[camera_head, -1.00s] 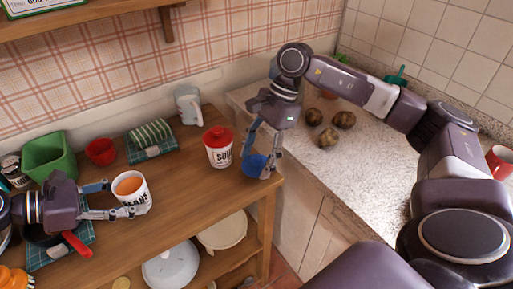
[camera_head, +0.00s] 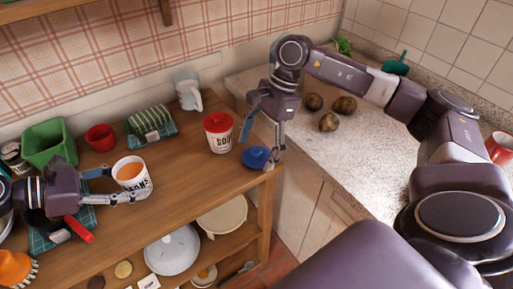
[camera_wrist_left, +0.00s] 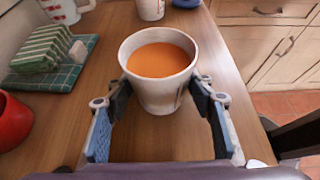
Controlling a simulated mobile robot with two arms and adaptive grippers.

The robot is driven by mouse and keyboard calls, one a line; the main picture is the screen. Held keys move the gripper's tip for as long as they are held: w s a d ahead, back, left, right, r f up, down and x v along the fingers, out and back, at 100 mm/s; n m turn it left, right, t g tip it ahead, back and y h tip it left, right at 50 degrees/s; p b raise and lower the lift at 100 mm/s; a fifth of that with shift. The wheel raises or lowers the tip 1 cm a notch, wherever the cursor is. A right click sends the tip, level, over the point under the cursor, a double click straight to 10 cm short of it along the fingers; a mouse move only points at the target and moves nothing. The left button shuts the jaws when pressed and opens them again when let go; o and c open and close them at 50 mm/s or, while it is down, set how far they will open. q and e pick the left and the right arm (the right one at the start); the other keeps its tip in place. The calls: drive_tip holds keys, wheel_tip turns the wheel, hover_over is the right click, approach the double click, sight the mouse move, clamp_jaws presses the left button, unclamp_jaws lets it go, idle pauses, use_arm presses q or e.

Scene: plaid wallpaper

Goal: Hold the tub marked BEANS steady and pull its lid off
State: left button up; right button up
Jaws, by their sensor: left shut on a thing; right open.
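The tub marked BEANS (camera_head: 136,188) is white with dark lettering. It is upright with its top uncovered and orange contents showing, also in the left wrist view (camera_wrist_left: 160,91). My left gripper (camera_head: 127,187) is shut around its sides. The blue lid (camera_head: 255,158) lies flat on the wooden top near its right front corner, apart from the tub. My right gripper (camera_head: 259,141) is open over the lid, its fingers pointing down on either side; I cannot tell whether one touches it.
A tub marked SOUP with a red lid (camera_head: 218,132) stands left of the blue lid. Bare wood lies between the BEANS and SOUP tubs.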

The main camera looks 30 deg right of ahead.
drive_tip(key=v, duration=1.2)
use_arm(q)
drive_tip(key=o, duration=1)
